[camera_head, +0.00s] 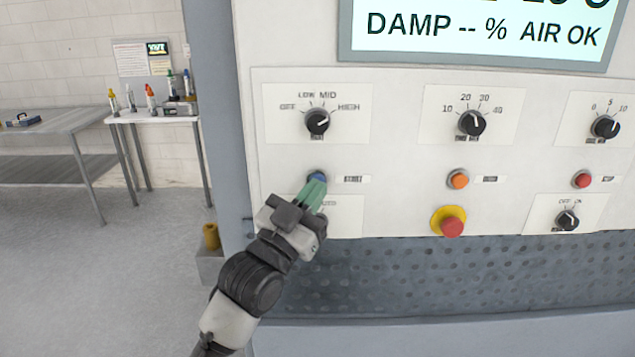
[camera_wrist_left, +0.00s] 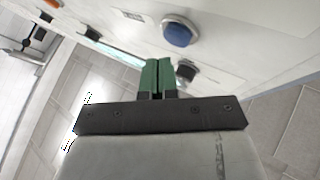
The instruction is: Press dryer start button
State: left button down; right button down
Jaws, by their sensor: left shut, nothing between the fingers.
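The dryer panel (camera_head: 400,155) fills the right of the head view. A round blue button (camera_head: 317,175) sits on it under the OFF-LOW-MID-HIGH knob, with a small label to its right too blurred to read surely. The blue button (camera_wrist_left: 179,32) also shows whole in the left wrist view. My left gripper (camera_head: 318,184), with green fingers, is shut and empty. In the head view its tips overlap the lower part of the button. In the left wrist view the tips (camera_wrist_left: 158,62) are below and left of the button, apart from it in the picture; contact cannot be told. My right gripper is not in view.
The panel also holds a heat knob (camera_head: 317,121), a timer knob (camera_head: 471,123), an orange button (camera_head: 458,179), a red button (camera_head: 582,180) and a red mushroom button (camera_head: 450,224) on yellow. A display (camera_head: 480,30) is above.

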pick_arm(q)
jog(key=shift+w, duration=0.2)
jog(key=shift+w, duration=0.25)
jog(key=shift+w, duration=0.45)
dwell(0.9)
dwell(0.4)
jog(key=shift+s, duration=0.9)
jog(key=s+p, duration=0.2)
jog(key=s, duration=0.3)
